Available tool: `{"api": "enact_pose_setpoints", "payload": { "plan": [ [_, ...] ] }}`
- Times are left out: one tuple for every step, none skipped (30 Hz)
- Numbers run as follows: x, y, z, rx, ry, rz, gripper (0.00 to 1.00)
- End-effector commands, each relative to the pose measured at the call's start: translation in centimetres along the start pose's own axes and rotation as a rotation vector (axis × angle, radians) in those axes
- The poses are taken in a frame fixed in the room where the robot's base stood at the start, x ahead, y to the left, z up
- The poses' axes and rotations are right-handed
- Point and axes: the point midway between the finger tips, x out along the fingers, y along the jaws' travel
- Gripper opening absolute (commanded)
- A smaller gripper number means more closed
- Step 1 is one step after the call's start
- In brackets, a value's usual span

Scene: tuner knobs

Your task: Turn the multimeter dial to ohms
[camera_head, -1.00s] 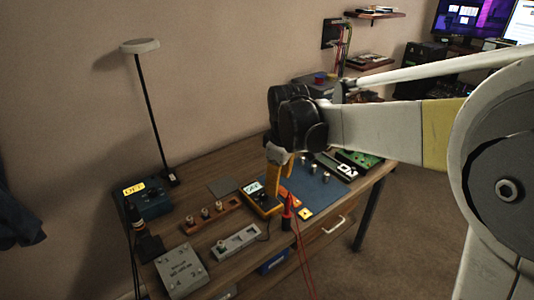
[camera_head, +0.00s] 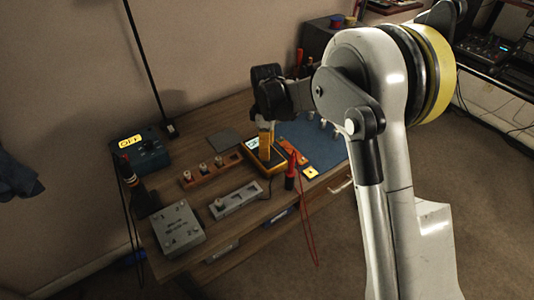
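The yellow-edged multimeter (camera_head: 277,164) lies on the wooden table near its middle. Its small lit screen (camera_head: 252,144) shows at the left of my gripper, but I cannot read it. My gripper (camera_head: 267,150) points down with its orange fingers over the multimeter face. The fingers hide the dial, so its setting does not show. I cannot tell whether the fingers touch the dial or how far apart they are.
A red probe (camera_head: 290,174) with a red lead stands right of the multimeter. A wooden strip with knobs (camera_head: 213,170), a grey switch plate (camera_head: 237,199) and a grey box (camera_head: 177,230) lie to the left. A blue unit reading OFF (camera_head: 147,151) stands at the back left.

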Motion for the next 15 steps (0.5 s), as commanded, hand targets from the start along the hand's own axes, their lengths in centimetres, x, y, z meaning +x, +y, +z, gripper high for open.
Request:
{"api": "enact_pose_setpoints", "payload": {
  "plan": [
    [0.7, 0.02, -0.01, 0.0, 0.0, 0.0, 0.5],
    [0.91, 0.02, 0.0, 0.0, 0.0, 0.0, 0.5],
    [1.12, 0.02, 0.0, 0.0, 0.0, 0.0, 0.5],
    [1.23, 0.02, 0.0, 0.0, 0.0, 0.0, 0.5],
    [1.31, 0.01, 0.0, 0.0, 0.0, 0.0, 0.5],
    [1.37, 0.01, 0.01, 0.001, 0.0, 0.0, 0.5],
    [1.39, 0.01, 0.01, 0.001, 0.0, 0.0, 0.5],
    [1.39, 0.0, 0.01, 0.001, 0.0, 0.0, 0.5],
    [1.37, 0.0, 0.01, 0.001, 0.0, 0.0, 0.5],
    [1.36, 0.0, 0.01, 0.001, 0.0, 0.0, 0.5],
    [1.35, 0.0, 0.01, 0.001, 0.0, 0.0, 0.5],
    [1.34, 0.0, 0.01, 0.001, 0.0, 0.0, 0.5],
    [1.34, 0.0, 0.01, 0.001, 0.0, 0.0, 0.5],
    [1.34, 0.01, 0.01, 0.001, 0.0, 0.0, 0.42],
    [1.33, 0.0, 0.01, 0.001, 0.0, 0.0, 0.3]
  ]
}}
